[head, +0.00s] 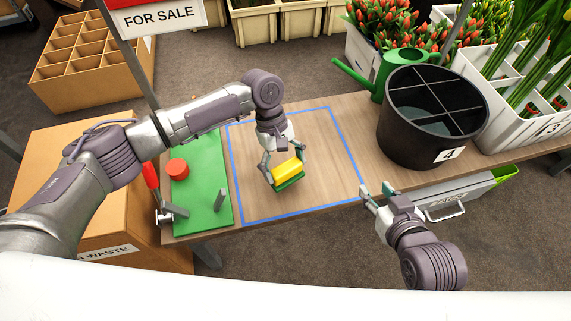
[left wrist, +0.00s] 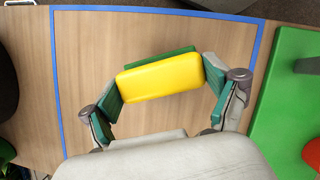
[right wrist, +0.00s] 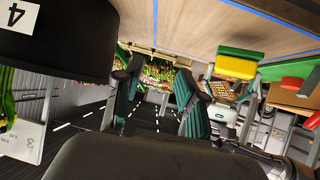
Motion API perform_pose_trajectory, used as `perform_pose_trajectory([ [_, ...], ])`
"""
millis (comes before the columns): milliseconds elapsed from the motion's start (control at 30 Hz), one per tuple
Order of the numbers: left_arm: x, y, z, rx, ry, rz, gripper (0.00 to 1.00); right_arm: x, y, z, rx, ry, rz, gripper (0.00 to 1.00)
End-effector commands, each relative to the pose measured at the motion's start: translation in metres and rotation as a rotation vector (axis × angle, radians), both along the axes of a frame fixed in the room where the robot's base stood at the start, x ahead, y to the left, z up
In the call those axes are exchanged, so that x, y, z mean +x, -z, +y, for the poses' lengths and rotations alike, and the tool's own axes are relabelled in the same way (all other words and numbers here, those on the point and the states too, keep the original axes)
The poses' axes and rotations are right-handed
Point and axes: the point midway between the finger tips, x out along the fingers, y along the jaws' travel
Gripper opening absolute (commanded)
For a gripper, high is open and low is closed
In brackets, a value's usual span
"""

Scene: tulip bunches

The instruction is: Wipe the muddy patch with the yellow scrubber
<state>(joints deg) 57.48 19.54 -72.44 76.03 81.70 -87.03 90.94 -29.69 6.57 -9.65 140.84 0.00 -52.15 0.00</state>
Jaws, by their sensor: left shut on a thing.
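My left gripper (head: 285,172) is shut on the yellow scrubber (head: 288,167), a yellow block with a green pad beneath. It is over the wooden tabletop (head: 315,140), inside the blue outline. The left wrist view shows the scrubber (left wrist: 160,78) between the green-padded fingers, slightly tilted in the picture. I cannot tell whether its pad touches the wood. No muddy patch shows on the bare wood; the part under the scrubber is hidden. My right gripper (head: 377,192) is open and empty at the table's front edge, right of the outline; its fingers stand apart in the right wrist view (right wrist: 158,103).
A green board (head: 203,205) with a red round piece (head: 178,169) and grey posts lies left of the outline. A black divided bucket (head: 388,129) and green watering can (head: 377,76) stand right. A cardboard waste box (head: 72,150) is left. The outlined wood is otherwise clear.

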Motion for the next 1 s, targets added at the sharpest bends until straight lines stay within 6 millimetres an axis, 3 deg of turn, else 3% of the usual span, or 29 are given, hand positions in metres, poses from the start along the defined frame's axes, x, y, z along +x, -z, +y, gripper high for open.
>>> perform_pose_trajectory([
  [1000,0.001,-0.017,0.005,0.0,-0.001,0.0,0.5,-0.071,0.043,-0.026,-0.098,0.033,0.441,0.4],
])
